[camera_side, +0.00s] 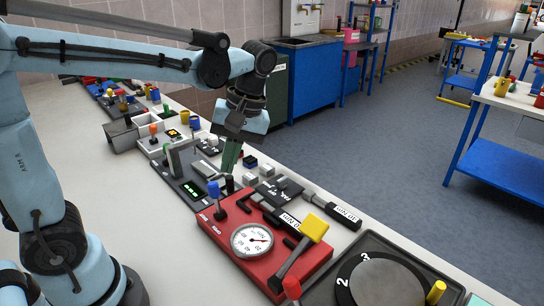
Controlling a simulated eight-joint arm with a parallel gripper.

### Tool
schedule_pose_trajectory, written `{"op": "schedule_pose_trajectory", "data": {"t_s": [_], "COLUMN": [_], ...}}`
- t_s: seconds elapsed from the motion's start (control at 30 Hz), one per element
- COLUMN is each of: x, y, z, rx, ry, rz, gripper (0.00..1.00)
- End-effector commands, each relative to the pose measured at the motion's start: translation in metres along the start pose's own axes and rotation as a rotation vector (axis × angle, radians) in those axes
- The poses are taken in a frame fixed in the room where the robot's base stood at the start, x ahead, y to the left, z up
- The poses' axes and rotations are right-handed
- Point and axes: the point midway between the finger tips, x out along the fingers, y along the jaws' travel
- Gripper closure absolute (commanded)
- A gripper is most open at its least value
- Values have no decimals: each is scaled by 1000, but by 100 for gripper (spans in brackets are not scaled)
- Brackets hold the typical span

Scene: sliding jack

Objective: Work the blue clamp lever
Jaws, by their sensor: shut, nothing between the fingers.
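The blue clamp lever (213,189) is a blue knob on a short dark stem at the back left corner of a red box (222,242). It stands close to upright, with small white lettering near its foot. My gripper (229,170) points down, its green fingers closed together and empty. In the picture the fingertips are up and to the right of the blue knob. They look apart from it, but the depth gap is hard to judge.
The red box also carries a round dial gauge (252,240) and a yellow-handled lever (315,228). A dark panel with a green display (190,190) lies behind. A black turntable unit (385,280) is at front right.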

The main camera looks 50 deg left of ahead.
Motion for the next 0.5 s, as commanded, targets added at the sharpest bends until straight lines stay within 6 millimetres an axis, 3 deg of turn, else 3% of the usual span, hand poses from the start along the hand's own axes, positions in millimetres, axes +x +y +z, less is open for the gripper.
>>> {"op": "schedule_pose_trajectory", "data": {"t_s": [0.2,0.5], "x": [-18,-34], "y": [22,35], "z": [38,60], "rx": [176,279], "ry": [326,542], "rz": [-49,-39], "gripper": [100,100]}}
